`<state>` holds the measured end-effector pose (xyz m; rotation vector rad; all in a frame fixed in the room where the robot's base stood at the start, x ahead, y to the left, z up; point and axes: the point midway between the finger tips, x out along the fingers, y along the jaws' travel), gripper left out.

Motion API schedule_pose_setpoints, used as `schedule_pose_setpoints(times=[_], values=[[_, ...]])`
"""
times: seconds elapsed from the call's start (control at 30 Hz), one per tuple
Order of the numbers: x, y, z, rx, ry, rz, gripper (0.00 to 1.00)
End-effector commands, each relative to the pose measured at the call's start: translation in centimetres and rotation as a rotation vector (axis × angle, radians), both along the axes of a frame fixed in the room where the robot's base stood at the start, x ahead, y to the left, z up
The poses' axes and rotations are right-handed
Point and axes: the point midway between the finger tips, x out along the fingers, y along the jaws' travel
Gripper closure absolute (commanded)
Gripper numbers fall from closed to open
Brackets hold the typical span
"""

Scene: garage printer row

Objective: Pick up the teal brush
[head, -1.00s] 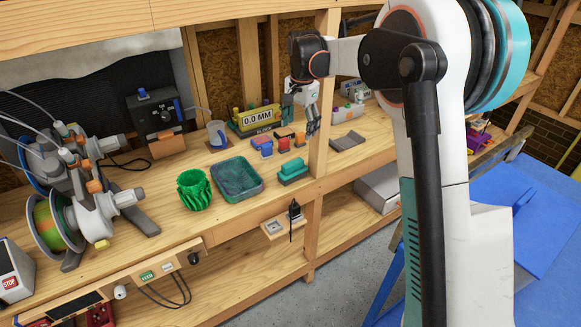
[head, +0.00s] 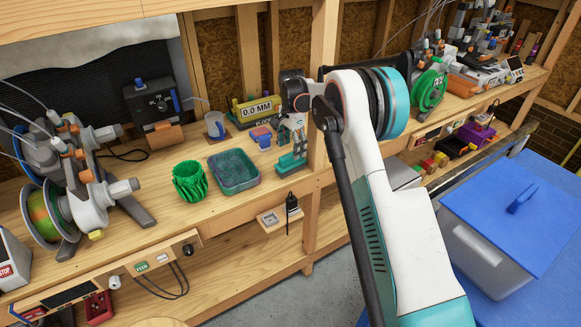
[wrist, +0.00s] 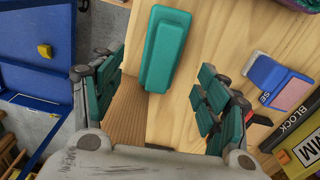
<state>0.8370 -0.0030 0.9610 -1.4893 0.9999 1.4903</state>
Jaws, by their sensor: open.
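The teal brush (head: 290,164) lies on the wooden bench near its front edge, right of the shallow teal-grey tray (head: 255,170). In the wrist view the brush (wrist: 163,48) is a long teal block with a raised bar, lying just beyond my fingers and roughly in line with the gap between them. My gripper (head: 291,145) is open and empty, above and just behind the brush in the head view. In the wrist view its teal-padded fingers (wrist: 162,80) are spread wide on either side. I see no contact with the brush.
A blue and pink block (wrist: 277,80) lies right of the fingers in the wrist view. A green ribbed pot (head: 189,181) stands left of the tray. A wooden post (head: 318,100) rises close to the right of my gripper. A yellow "0.0 MM" block (head: 256,112) stands behind.

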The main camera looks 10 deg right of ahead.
Motion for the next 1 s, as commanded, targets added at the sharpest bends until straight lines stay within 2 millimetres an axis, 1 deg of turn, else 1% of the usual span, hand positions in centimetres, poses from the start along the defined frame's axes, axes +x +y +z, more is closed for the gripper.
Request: schedule_pose_setpoints(times=[0.03,0.1,0.27,0.37,0.53,0.63,0.73,0.9,0.93,0.97,1.0], values=[[0.0,0.0,-0.8,0.000,0.000,0.000,0.32],[0.0,0.0,-1.4,0.000,0.000,0.000,0.32],[0.0,0.1,-2.0,0.000,0.000,0.001,0.32],[0.0,0.2,-2.8,0.000,0.000,0.001,0.32],[0.1,0.8,-5.3,0.000,0.000,0.002,0.32],[0.1,0.7,-6.5,0.000,0.000,0.001,0.32],[0.0,0.7,-7.0,0.000,0.000,0.001,0.32],[0.0,0.7,-6.9,0.000,0.000,0.001,0.32],[0.0,0.7,-6.9,0.000,0.000,0.001,0.36],[0.0,0.7,-6.9,0.000,0.000,0.001,0.43],[0.0,0.7,-6.9,0.000,0.000,0.001,0.52]])
